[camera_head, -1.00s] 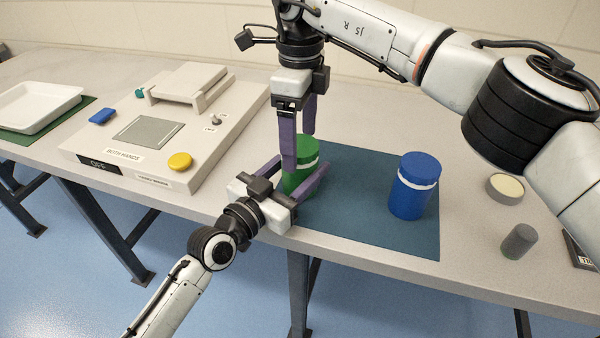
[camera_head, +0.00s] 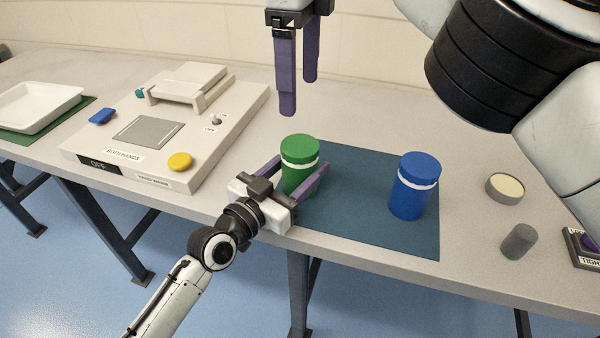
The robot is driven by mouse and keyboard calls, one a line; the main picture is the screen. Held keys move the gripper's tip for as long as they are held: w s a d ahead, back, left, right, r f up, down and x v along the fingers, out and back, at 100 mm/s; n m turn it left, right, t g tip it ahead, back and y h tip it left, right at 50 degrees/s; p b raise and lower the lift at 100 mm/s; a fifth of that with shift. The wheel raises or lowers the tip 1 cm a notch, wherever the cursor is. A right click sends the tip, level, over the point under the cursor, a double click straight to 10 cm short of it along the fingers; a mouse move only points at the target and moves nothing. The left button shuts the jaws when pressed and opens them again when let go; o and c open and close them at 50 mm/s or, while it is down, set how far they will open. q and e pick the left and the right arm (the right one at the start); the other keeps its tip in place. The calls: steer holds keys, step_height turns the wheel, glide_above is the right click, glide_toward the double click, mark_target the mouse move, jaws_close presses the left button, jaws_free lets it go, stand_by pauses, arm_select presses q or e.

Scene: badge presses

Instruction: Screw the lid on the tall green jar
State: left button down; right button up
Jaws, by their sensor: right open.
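The tall green jar (camera_head: 298,180) stands upright on the dark blue mat (camera_head: 355,220), near its left end. Its green lid (camera_head: 300,148) sits on top, with a white band showing just under it. I cannot tell how tight the lid is. My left gripper (camera_head: 299,172) comes in low from the front left, with one purple finger on each side of the jar's body, closed on it. My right gripper (camera_head: 299,97) is open and empty, pointing down, above the lid and clear of it.
A blue jar (camera_head: 410,198) with a blue lid stands on the mat's right part. Right of the mat are a round cream-topped tin (camera_head: 505,188), a grey cylinder (camera_head: 519,241) and a dark labelled box (camera_head: 585,247). A badge press (camera_head: 200,130) and white tray (camera_head: 40,105) are left.

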steer(key=shift+r, duration=0.25)
arm_select(q)
steer(key=c, duration=0.6)
jaws_free()
steer(key=v, duration=1)
steer(key=shift+s, duration=0.15)
